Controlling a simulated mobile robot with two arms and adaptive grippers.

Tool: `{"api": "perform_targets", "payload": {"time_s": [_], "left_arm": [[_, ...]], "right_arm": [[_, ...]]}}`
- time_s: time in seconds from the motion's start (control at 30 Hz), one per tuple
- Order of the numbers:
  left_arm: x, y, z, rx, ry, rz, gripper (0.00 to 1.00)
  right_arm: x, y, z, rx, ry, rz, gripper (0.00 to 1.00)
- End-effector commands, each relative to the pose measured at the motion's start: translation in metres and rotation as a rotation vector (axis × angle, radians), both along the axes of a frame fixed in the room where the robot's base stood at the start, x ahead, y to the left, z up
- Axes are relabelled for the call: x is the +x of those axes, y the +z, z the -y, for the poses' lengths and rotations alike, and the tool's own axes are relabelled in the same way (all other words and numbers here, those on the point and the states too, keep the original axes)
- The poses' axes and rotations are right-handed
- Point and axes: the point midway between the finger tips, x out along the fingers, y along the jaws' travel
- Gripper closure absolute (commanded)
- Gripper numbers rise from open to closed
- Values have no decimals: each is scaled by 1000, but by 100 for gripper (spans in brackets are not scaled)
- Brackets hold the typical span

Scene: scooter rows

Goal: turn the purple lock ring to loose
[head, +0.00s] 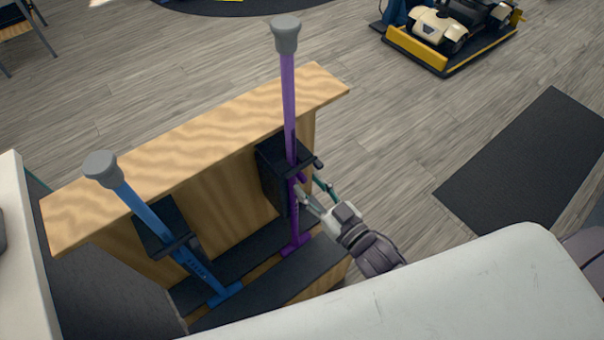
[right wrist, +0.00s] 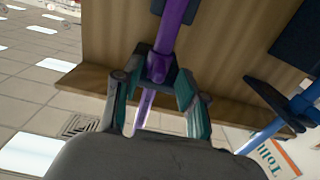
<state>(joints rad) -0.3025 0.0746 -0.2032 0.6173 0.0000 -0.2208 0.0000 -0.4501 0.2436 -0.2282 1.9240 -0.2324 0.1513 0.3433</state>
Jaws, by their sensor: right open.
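The purple scooter post (head: 288,95) stands upright with a grey cap on top. It passes through a black holder (head: 273,178) on the wooden rack and ends in a purple foot (head: 296,246). A short purple piece (head: 301,178) juts out just below the holder's bracket; I cannot tell whether it is the lock ring or how it is set. My right gripper (head: 309,189) is open beside the post below the bracket. In the right wrist view the fingers of my right gripper (right wrist: 154,85) stand on either side of the purple post (right wrist: 172,28). My left gripper is out of view.
A blue scooter post (head: 148,210) with a grey cap stands left in the same wooden rack (head: 205,125). A dark mat (head: 530,160) lies on the floor at right. A cream and yellow vehicle (head: 448,30) stands at the back right. The floor behind the rack is open.

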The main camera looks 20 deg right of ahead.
Motion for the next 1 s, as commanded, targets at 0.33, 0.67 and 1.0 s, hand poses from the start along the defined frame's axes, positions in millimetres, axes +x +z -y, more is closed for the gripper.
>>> {"api": "perform_targets", "payload": {"time_s": [0.33,0.67,1.0], "left_arm": [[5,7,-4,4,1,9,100],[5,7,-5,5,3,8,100],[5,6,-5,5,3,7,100]], "right_arm": [[31,0,-11,0,0,0,58],[31,0,-12,0,0,0,70],[31,0,-12,0,1,0,100]]}}
